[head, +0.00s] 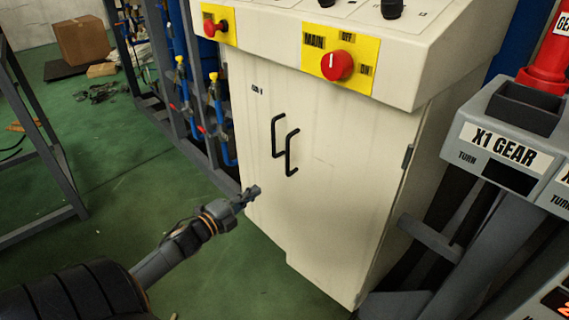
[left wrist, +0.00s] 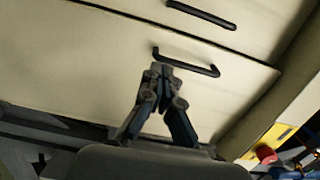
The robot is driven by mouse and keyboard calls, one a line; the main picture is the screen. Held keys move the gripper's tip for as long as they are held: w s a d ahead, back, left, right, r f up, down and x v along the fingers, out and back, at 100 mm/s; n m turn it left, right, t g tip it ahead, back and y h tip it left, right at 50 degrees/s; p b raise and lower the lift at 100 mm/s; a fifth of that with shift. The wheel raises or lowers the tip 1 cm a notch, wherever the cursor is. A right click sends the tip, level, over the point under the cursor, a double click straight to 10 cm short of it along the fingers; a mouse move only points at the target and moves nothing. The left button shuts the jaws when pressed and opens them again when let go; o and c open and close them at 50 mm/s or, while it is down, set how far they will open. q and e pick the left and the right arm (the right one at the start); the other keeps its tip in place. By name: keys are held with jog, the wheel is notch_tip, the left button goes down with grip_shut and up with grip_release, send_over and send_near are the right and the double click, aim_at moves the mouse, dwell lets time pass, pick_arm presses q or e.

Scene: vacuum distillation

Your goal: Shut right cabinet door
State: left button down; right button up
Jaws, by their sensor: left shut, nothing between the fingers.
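The cream cabinet's right door (head: 345,185) has a black handle (head: 291,152) near the middle seam and a hinge at its right edge. Its lower left corner steps out a little, so it seems slightly ajar; I cannot tell how wide the gap is. The left door (head: 257,170), with its own black handle (head: 277,136), looks flush. My left gripper (head: 254,190) is shut and empty, in front of the lower left door in the head view. In the left wrist view my left gripper (left wrist: 163,70) overlaps a black handle (left wrist: 188,63); contact cannot be told. My right gripper is not in view.
Above the doors is a sloped panel with a red MAIN switch (head: 337,65). A grey X1 GEAR box (head: 505,145) stands close on the right. Blue pipes (head: 217,110) are on the left. Green floor (head: 120,175) is open at the left.

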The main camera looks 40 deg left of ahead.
pick_arm(q)
jog(key=b, duration=0.2)
send_near(291, 166)
jog(key=w, duration=0.5)
jog(key=shift+w+d, duration=0.15)
jog(key=shift+w, duration=0.1)
jog(key=shift+w+r, duration=0.1)
jog(key=shift+w, duration=0.7)
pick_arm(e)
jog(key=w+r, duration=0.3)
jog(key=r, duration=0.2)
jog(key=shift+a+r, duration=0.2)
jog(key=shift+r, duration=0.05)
